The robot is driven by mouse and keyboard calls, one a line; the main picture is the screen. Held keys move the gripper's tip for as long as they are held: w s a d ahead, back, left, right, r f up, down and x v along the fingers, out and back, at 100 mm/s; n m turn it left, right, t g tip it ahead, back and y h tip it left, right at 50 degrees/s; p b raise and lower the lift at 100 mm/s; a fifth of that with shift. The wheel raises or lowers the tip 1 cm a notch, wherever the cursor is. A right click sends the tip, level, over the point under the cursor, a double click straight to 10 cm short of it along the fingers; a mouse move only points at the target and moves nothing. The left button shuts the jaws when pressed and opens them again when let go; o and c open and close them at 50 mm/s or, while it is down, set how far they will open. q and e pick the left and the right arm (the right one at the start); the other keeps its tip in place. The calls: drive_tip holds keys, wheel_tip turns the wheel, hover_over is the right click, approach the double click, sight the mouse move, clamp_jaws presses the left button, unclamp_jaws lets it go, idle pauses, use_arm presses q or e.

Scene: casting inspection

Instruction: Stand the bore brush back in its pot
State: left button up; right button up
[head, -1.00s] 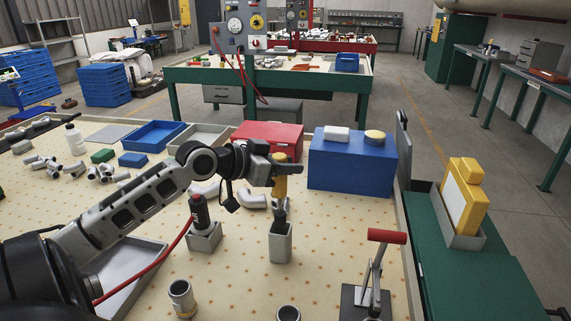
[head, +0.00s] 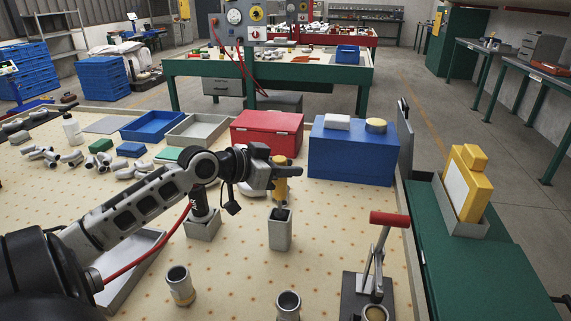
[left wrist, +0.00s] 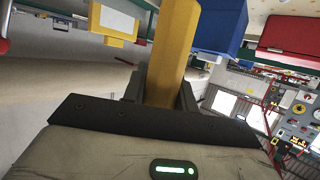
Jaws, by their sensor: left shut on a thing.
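The bore brush has a yellow handle (head: 281,190) and a dark brush end. It stands about upright over the grey square pot (head: 280,236) in the head view. Its dark lower part is at and inside the pot's mouth, so its tip is hidden. My left gripper (head: 283,172) is shut on the yellow handle, above the pot. The left wrist view shows the yellow handle (left wrist: 172,50) between the fingers. My right gripper is not in view.
A second grey pot (head: 202,228) with a black tool and red hose stands left. A blue box (head: 350,160) and red box (head: 266,135) stand behind. Metal cylinders (head: 180,285) stand in front; a red-handled lever device (head: 376,265) is at front right.

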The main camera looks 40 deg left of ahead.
use_arm(q)
drive_tip(key=shift+f+b, duration=0.35)
drive_tip(key=shift+f, duration=0.45)
drive_tip(key=o, duration=1.1)
drive_tip(key=shift+o, duration=0.2)
drive_tip(key=v, duration=1.6)
drive_tip(key=shift+b, duration=0.4)
